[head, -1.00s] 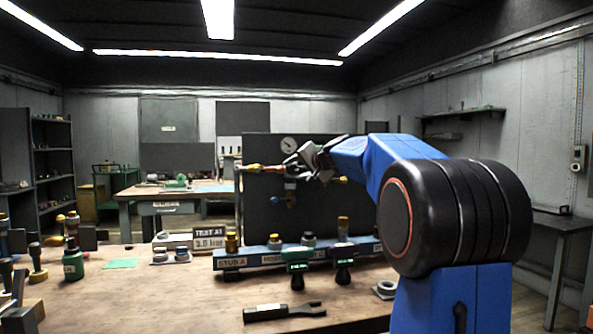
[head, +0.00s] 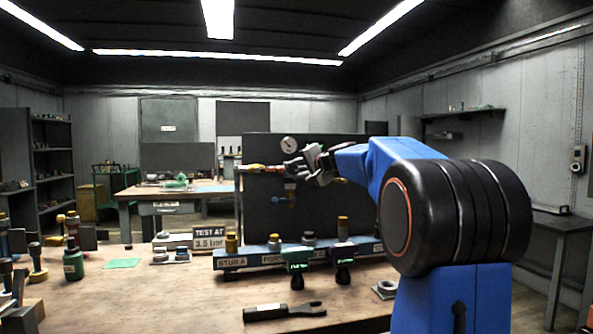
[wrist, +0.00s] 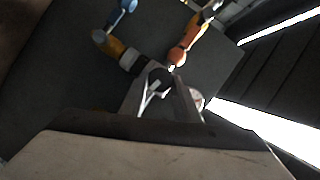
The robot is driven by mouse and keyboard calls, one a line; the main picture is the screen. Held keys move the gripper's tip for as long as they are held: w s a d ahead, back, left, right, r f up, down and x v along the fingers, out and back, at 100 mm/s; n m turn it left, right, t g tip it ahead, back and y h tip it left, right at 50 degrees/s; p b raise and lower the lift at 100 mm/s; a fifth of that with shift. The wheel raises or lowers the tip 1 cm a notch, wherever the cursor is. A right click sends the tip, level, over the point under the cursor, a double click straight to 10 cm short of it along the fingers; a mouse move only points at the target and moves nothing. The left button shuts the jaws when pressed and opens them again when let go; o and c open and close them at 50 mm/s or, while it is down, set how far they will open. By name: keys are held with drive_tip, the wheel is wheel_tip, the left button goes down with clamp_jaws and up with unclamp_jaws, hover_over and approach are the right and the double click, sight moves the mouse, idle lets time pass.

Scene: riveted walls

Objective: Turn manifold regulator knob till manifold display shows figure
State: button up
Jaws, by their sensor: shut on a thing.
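My gripper (head: 296,167) is raised at the dark upright panel (head: 330,210), by the pipe fittings. In the wrist view its fingers (wrist: 165,100) close around a dark round knob (wrist: 160,78), which they partly hide. The knob sits near a yellow and black fitting (wrist: 115,48). A round white-faced gauge (head: 288,144) is on the panel just above the gripper; its reading is too small to tell. A sign (head: 209,239) on the bench reads "TEST AT 3.5 bar".
A blue rail (head: 232,262) with several fittings stands on the wooden bench (head: 170,300) below the gripper. A dark fork-ended tool (head: 284,311) lies nearer. A green bottle (head: 73,264) stands left.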

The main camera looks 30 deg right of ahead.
drive_tip(key=m, duration=0.1)
drive_tip(key=m+t, duration=0.1)
drive_tip(key=m, duration=0.1)
drive_tip(key=m+t, duration=0.1)
drive_tip(key=m, duration=0.1)
drive_tip(key=shift+f+y, duration=0.3)
drive_tip(key=shift+y, duration=0.1)
idle(0.4)
drive_tip(key=o, duration=1)
drive_tip(key=shift+d, duration=0.1)
drive_tip(key=shift+o, duration=0.2)
drive_tip(key=shift+s, duration=0.1)
drive_tip(key=s+d, duration=0.2)
drive_tip(key=s, duration=1.5)
drive_tip(key=shift+f, duration=0.2)
drive_tip(key=shift+s, duration=0.15)
